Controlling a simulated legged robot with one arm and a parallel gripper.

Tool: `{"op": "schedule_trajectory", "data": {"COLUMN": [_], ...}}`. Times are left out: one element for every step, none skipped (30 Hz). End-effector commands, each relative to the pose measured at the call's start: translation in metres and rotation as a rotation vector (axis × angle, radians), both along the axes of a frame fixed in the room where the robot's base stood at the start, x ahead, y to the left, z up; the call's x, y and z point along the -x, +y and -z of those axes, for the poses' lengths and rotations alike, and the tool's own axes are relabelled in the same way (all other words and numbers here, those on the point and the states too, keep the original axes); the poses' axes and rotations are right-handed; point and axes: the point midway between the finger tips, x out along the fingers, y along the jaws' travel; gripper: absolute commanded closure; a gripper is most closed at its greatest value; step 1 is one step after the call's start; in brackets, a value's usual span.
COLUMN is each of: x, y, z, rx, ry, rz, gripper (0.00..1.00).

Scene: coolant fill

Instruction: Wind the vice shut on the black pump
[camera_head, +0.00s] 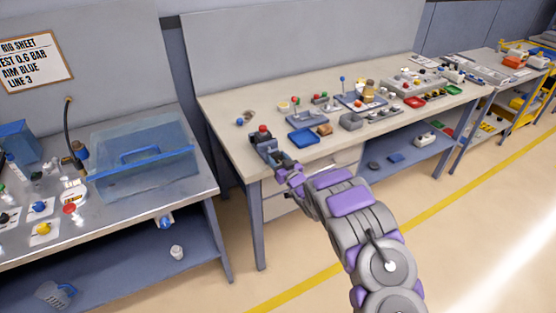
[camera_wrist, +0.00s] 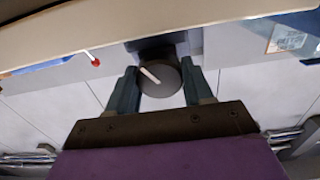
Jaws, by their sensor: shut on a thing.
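The blue-grey vice (camera_head: 268,152) sits at the near left corner of the middle bench. A dark body with a red top, apparently the black pump (camera_head: 263,133), stands at the vice; I cannot tell whether the jaws touch it. My gripper (camera_head: 284,172) is at the vice's near end, at the bench edge. In the wrist view my gripper (camera_wrist: 159,72) has its two fingers on either side of a round dark knob (camera_wrist: 158,83), shut on it. A white line on the knob slants from upper left to lower right. The pump is not clearly visible in the wrist view.
A blue tray (camera_head: 304,136) and several small parts lie right of the vice. A clear blue-handled bin (camera_head: 143,150) stands on the left bench (camera_head: 205,185). A lower shelf (camera_head: 410,152) is under the middle bench. The floor in front is clear.

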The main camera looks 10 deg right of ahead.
Motion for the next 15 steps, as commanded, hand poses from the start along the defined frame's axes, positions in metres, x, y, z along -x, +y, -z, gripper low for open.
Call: {"op": "schedule_trajectory", "data": {"x": [-0.0001, -0.0001, -0.0001, -0.0001, -0.0001, -0.0001, -0.0001, -0.0001, -0.0001, -0.0001, -0.0002, -0.0003, -0.0004, -0.0006, -0.0007], "y": [-0.0003, -0.0003, -0.0004, -0.0004, -0.0004, -0.0004, -0.0004, -0.0004, -0.0003, -0.0003, -0.0003, -0.0005, -0.0006, -0.0007, -0.0007], "z": [-0.0002, -0.0002, -0.0002, -0.0002, -0.0002, -0.0004, -0.0005, -0.0008, -0.0011, -0.0014, -0.002, -0.0025, -0.003, -0.0036, -0.0043], "rx": [0.0, 0.0, 0.0, 0.0, 0.0, -0.001, -0.002, -0.005, -0.011, -0.018, -0.026, -0.039, -0.05, -0.061, -0.075], "ry": [0.0, 0.0, 0.0, 0.0, 0.0, -0.001, 0.001, 0.002, 0.004, 0.006, 0.008, 0.013, 0.016, 0.02, 0.024], "rz": [0.001, 0.001, 0.001, 0.001, 0.001, 0.001, 0.001, 0.001, 0.001, 0.001, 0.001, 0.002, 0.002, 0.002, 0.002], "gripper": [0.69, 0.72, 0.76, 0.79, 0.79, 0.79, 0.79, 0.79, 0.8, 0.8, 0.8, 0.8, 0.8, 0.8, 0.8]}}
